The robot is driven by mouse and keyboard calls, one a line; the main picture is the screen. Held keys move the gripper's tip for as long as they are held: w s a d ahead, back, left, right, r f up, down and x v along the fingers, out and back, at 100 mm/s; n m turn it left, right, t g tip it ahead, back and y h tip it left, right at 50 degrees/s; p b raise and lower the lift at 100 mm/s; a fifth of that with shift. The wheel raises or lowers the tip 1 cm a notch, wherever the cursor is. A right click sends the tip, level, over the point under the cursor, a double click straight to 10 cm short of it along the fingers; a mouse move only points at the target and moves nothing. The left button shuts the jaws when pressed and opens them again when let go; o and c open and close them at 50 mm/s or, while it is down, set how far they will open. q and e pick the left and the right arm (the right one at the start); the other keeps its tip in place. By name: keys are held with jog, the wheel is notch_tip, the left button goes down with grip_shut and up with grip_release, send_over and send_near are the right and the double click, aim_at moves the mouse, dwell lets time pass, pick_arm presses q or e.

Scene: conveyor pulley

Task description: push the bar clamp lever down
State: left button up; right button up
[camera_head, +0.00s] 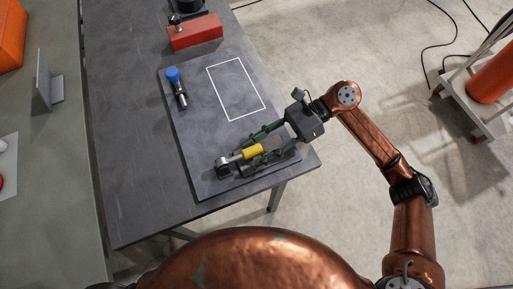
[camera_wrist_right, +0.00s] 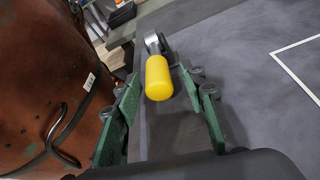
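A clamp with a yellow handle (camera_head: 252,151) sits at the front edge of the grey board; its metal body (camera_head: 225,169) lies to the left of the handle. In the right wrist view the yellow handle (camera_wrist_right: 158,78) points toward the camera, with a metal arm behind it. I cannot tell how far the lever is tilted. My right gripper (camera_head: 251,153) is open, with its green fingers on either side of the handle and a visible gap to each. A second clamp with a blue handle (camera_head: 172,75) stands at the board's left edge. My left gripper is not in view.
The grey board (camera_head: 200,130) lies on a dark table (camera_head: 125,150) and carries a white rectangle outline (camera_head: 236,88). A red block (camera_head: 195,31) stands at the back. A bench (camera_head: 55,150) with a grey bracket (camera_head: 45,86) is at left. The board's middle is clear.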

jog(key=v, duration=1.2)
dwell(0.3)
